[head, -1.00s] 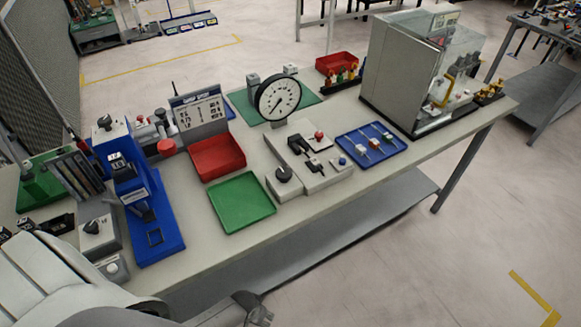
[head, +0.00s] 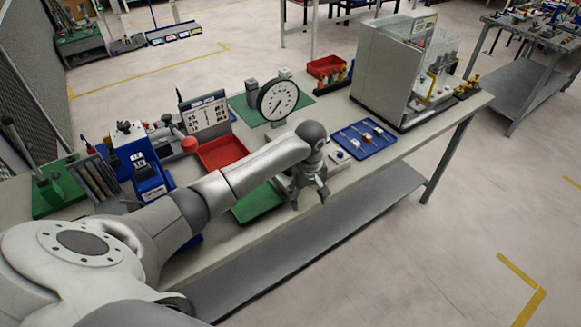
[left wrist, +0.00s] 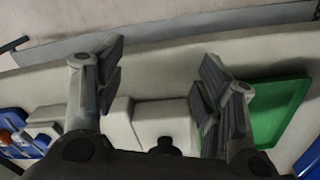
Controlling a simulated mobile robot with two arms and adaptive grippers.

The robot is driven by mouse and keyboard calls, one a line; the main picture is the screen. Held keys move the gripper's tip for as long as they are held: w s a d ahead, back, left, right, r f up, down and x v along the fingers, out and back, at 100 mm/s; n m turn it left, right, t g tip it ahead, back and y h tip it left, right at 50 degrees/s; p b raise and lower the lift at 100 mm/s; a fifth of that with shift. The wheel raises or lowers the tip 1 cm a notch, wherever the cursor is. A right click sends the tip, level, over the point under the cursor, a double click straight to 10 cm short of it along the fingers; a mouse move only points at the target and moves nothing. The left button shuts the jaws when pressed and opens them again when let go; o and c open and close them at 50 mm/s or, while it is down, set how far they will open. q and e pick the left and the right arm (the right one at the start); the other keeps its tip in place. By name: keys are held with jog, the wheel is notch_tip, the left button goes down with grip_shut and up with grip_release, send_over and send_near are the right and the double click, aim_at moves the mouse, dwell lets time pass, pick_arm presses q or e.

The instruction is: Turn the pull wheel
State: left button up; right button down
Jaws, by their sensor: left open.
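A black round knob, which looks like the pull wheel (left wrist: 166,144), sits on a pale block (left wrist: 162,118) in the left wrist view. Its lower part is cut off by my gripper's body. In the head view, my left arm hides the wheel, and only part of the pale fixture (head: 339,166) shows. My left gripper (head: 309,203) is open and empty, above the table's front edge by the fixture. In the left wrist view its two fingers (left wrist: 163,78) are spread wide on either side of the block, with the wheel between and beyond them. I see no contact.
A green tray (left wrist: 276,110) lies beside the block, partly under my arm in the head view. A blue tray (head: 367,139) lies on the other side. A dial gauge (head: 278,100) and a red bin (head: 222,152) stand behind. A clear-fronted cabinet (head: 392,75) is at right.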

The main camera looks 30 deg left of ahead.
aim_at(289, 170)
pick_arm(q)
jog(key=w+a+r+n, duration=0.1)
jog(key=a+r+n, duration=0.1)
jog(key=a+r, duration=0.1)
jog(key=w+a+r+n, duration=0.2)
jog(key=a+r, duration=0.1)
jog(key=r, duration=0.1)
jog(key=w+a+r+n, duration=0.2)
jog(key=a+r, duration=0.2)
jog(key=shift+w, duration=0.25)
jog(key=shift+n, duration=0.4)
notch_tip(289, 170, down, 10)
jog(key=shift+w+a+f+p, duration=0.1)
jog(key=shift+w+a+p, duration=0.05)
jog(key=shift+p, duration=0.8)
pick_arm(e)
jog(key=shift+s+d+r, duration=0.1)
jog(key=shift+s+r, duration=0.05)
jog(key=shift+r, duration=0.35)
jog(key=shift+s+d+r, duration=0.1)
jog(key=shift+s+r, duration=0.05)
jog(key=shift+r, duration=0.35)
pick_arm(q)
jog(key=c, duration=1)
jog(key=shift+c, duration=0.2)
pick_arm(e)
jog(key=shift+a, duration=0.1)
